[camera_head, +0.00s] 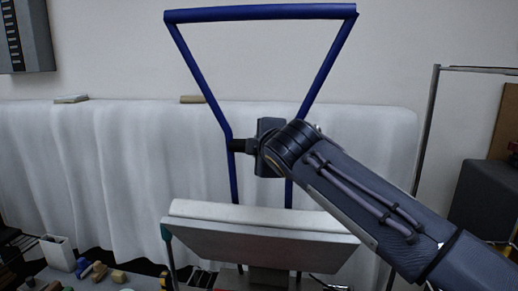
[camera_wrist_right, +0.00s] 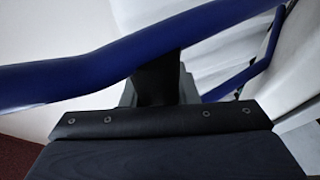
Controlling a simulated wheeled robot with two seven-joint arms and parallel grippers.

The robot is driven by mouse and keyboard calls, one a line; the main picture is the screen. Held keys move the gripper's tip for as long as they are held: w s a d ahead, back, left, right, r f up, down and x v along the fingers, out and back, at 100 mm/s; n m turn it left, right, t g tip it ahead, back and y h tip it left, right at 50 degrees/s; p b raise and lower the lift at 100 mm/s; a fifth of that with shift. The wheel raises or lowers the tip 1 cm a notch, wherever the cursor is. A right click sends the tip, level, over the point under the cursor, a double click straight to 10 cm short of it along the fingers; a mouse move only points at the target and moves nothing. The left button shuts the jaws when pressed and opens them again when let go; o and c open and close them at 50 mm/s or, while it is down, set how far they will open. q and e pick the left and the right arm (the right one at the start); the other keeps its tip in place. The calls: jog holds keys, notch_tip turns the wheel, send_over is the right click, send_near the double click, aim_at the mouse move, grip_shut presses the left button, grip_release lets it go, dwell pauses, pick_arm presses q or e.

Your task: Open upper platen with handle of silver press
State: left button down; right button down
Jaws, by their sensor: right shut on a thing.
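The blue handle (camera_head: 260,13) of the silver press stands upright, a tall frame that is wide at the top and narrows downward. The press platen (camera_head: 262,240) is a silver plate with a white padded upper edge; it is tilted, with its broad face towards me. My right gripper (camera_head: 238,146) reaches in from the right and is shut on the left bar of the handle, above the platen. In the right wrist view the blue bar (camera_wrist_right: 85,72) crosses at the dark fingers (camera_wrist_right: 158,82). The fingertips are partly hidden by the bar. My left gripper is not in view.
A white-draped surface (camera_head: 100,160) stands behind the press. A white box (camera_head: 58,252) and several small coloured blocks (camera_head: 95,271) lie at the lower left. A metal rack post (camera_head: 425,130) and a dark grey box (camera_head: 485,195) stand at the right.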

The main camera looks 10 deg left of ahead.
jog(key=shift+w+d+f, duration=0.1)
jog(key=shift+w+f, duration=0.15)
jog(key=shift+f, duration=0.35)
jog(key=c, duration=1.5)
grip_release()
jog(key=o, duration=0.4)
jog(key=shift+w, duration=0.15)
jog(key=shift+r, duration=0.1)
jog(key=shift+r, duration=0.1)
jog(key=b+v, duration=0.2)
jog(key=v, duration=0.6)
jog(key=shift+b, duration=0.35)
